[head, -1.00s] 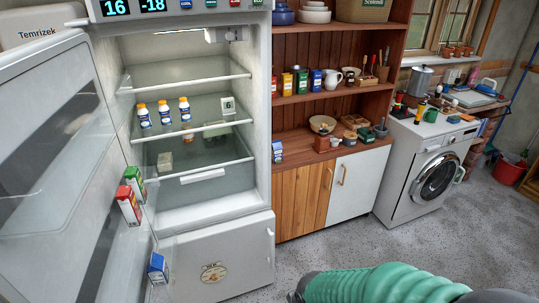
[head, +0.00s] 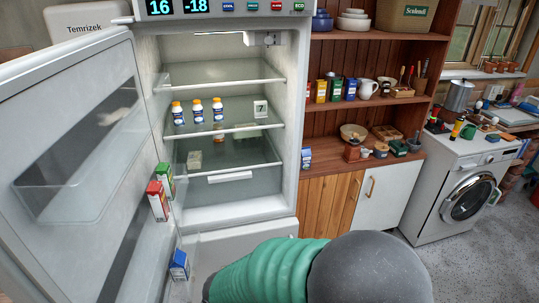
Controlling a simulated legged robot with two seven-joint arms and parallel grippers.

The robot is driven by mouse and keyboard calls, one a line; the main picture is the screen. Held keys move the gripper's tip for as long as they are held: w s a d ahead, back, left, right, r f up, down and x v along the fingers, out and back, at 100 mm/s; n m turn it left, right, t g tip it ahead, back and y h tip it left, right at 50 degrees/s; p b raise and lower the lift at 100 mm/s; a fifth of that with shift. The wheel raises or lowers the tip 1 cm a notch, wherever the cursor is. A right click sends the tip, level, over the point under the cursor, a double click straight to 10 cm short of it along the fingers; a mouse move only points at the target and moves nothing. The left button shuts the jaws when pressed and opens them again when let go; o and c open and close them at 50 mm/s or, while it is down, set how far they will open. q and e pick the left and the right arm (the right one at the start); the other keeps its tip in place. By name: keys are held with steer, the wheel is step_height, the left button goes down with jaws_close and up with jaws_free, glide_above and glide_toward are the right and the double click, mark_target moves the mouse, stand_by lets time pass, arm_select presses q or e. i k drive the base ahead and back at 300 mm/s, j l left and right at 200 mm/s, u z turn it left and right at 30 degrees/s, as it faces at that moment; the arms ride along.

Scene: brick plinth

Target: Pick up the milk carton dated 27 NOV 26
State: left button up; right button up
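Several cartons are in view, and no date is readable on any of them. A green and white carton (head: 165,178) and a red and white carton (head: 157,200) stand at the open fridge door's inner side. A blue and white carton (head: 179,265) sits lower on the door. Another small blue and white carton (head: 306,157) is on the wooden cabinet beside the fridge. My arm, with a green ribbed sleeve and a dark grey rounded part, crosses the bottom centre. Neither of my grippers shows.
The fridge (head: 225,190) stands open, its door (head: 75,150) swung left. A wooden cabinet (head: 329,200) and a washing machine (head: 455,185) are to the right.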

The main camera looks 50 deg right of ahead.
mark_target(305, 156)
steer(key=l+u, duration=0.15)
steer(key=l, duration=2.35)
steer(key=i+l, duration=0.15)
steer(key=l, duration=0.2)
steer(key=i+l, duration=0.1)
steer(key=l, duration=0.2)
steer(key=i+l, duration=0.15)
steer(key=l, duration=0.2)
steer(key=i+l, duration=0.15)
steer(key=l, duration=0.15)
